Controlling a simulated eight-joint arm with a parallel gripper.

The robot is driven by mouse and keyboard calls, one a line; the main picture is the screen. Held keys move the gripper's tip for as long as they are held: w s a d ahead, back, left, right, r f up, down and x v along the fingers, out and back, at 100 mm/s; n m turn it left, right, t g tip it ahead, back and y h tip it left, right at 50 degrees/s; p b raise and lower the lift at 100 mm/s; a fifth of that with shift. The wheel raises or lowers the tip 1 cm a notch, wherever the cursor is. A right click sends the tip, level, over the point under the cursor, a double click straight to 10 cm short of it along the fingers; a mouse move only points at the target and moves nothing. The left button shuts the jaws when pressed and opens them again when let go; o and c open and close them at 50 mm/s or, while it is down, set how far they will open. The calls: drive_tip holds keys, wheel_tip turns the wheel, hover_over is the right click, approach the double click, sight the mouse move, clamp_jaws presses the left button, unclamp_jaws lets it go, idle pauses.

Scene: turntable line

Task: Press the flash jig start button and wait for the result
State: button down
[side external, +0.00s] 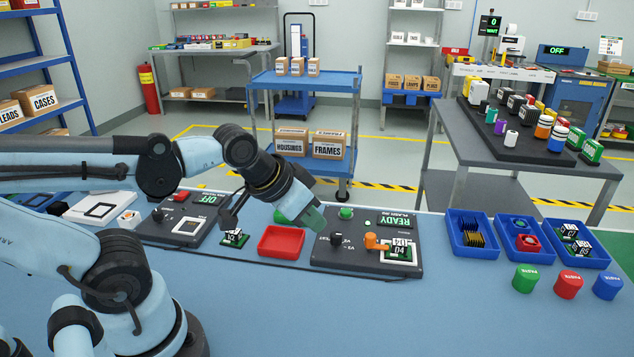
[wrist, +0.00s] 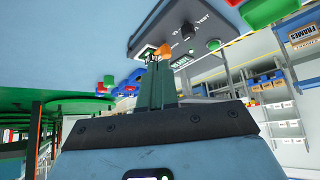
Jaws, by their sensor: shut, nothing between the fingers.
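The flash jig (side external: 320,257) is a dark box on the blue bench in the side view. Its green display (side external: 394,222) reads READY. A green button (side external: 345,213) stands at its back edge, with a black knob (side external: 336,239) in front. An orange clamp (side external: 374,241) sits beside a board marked 04 (side external: 401,251). My gripper (side external: 316,225) is shut and empty, its green fingers tilted down over the jig's left part, left of the green button. Contact with the jig cannot be told. The wrist view shows the closed fingers (wrist: 159,80) and the jig (wrist: 190,25) beyond them.
A red tray (side external: 281,243) lies left of the jig, beside another dark jig (side external: 165,229) reading OFF. Blue bins (side external: 474,258) with parts stand to the right, with green, red and blue capped items (side external: 568,285) in front. The bench front is clear.

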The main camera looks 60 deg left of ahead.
drive_tip(key=w+a+r+n, duration=0.2)
drive_tip(key=w+a+n, duration=0.25)
drive_tip(key=w, duration=0.55)
drive_tip(key=n+t, duration=0.2)
drive_tip(key=n, duration=0.2)
hover_over(342, 212)
wheel_tip(342, 212, down, 2)
drive_tip(key=shift+w+a, duration=0.1)
drive_tip(key=shift+f, duration=0.1)
drive_tip(key=shift+f, duration=4.35)
drive_tip(key=shift+f, duration=0.1)
drive_tip(key=shift+f, duration=0.35)
